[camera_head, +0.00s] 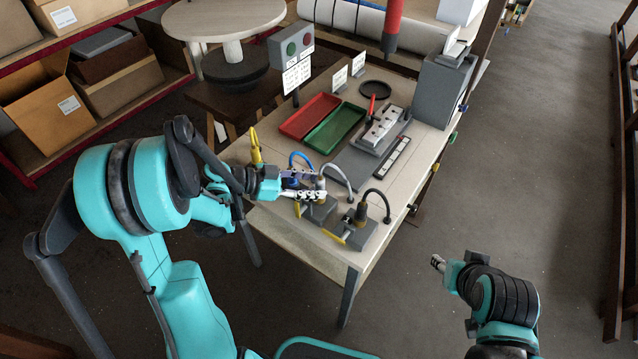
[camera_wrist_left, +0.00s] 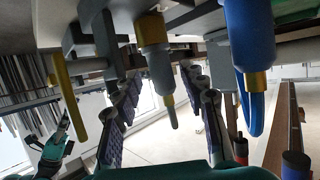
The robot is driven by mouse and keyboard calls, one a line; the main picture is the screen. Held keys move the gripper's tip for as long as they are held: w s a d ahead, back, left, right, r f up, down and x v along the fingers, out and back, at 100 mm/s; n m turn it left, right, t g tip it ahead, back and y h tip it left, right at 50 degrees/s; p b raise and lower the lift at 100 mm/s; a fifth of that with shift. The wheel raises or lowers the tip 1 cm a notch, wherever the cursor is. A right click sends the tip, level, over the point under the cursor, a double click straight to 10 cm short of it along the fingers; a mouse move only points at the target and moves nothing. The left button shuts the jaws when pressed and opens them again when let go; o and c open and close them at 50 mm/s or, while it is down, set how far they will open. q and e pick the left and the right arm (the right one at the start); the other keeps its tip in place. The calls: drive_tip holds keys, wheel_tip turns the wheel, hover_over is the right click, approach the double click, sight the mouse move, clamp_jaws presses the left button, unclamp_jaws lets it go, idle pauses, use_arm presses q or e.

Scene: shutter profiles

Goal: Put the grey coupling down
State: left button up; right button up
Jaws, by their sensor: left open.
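The grey coupling (camera_wrist_left: 158,68), with a brass ring and a narrow tip, is between the fingers of my left gripper in the left wrist view. My left gripper (camera_wrist_left: 162,118) is open, with a gap on each side of the coupling. In the head view my left gripper (camera_head: 312,186) is at the table's near left end, over a grey block (camera_head: 320,213). Its fingers partly hide the coupling there, and I cannot tell how the coupling rests. My right gripper (camera_head: 438,262) is off the table at lower right; its jaws are too small to judge.
A blue coupling (camera_wrist_left: 250,40) hangs close to the right finger in the wrist view. A black coupling (camera_head: 361,212) with a hose stands on another block. Red (camera_head: 309,116) and green (camera_head: 336,128) trays lie further back. The floor at right is free.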

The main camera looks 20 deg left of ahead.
use_arm(q)
drive_tip(key=p+v, duration=0.2)
drive_tip(key=v, duration=0.8)
drive_tip(key=shift+p, duration=0.3)
